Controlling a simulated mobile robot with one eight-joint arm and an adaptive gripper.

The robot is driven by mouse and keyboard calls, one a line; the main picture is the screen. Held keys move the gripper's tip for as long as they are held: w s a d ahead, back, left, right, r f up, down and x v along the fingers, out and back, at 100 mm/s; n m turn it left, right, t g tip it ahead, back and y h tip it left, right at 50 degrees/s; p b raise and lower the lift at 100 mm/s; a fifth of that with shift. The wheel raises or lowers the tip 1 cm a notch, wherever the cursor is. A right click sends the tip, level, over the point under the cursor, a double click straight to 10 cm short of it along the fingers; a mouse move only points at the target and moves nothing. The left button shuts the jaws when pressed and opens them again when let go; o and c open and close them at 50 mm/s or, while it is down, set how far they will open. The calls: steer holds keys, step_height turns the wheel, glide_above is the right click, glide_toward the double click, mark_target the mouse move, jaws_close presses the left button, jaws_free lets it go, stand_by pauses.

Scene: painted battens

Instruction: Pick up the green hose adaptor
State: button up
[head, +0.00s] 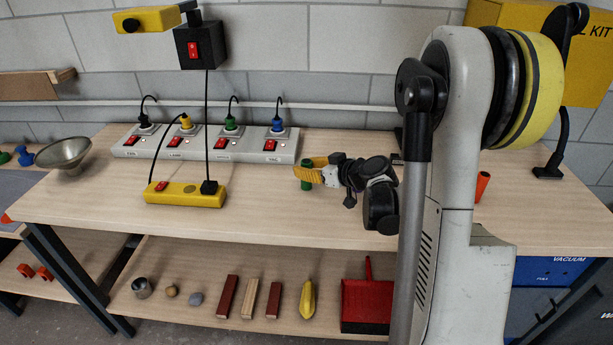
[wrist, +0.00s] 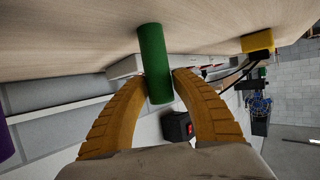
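The green hose adaptor (head: 307,185) is a plain green cylinder near the middle of the table (head: 270,222), upright in the head view. In the wrist view the green hose adaptor (wrist: 153,50) is between my gripper's two yellow ribbed fingers. My gripper (head: 309,174) reaches in from the right, low over the table. In the wrist view my gripper (wrist: 158,76) has a fingertip close against each side of the adaptor and looks shut on it. The fingers hide the adaptor's middle in the head view. I cannot tell whether its lower end touches the table.
A white power strip (head: 205,147) with several coloured plugs lies behind and left of the adaptor. A yellow socket box (head: 184,195) stands left, its cord hanging from above. A metal bowl (head: 64,153) is far left. An orange item (head: 482,186) stands right. The table front is clear.

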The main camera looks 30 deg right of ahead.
jaws_close()
steer(key=shift+r, duration=0.1)
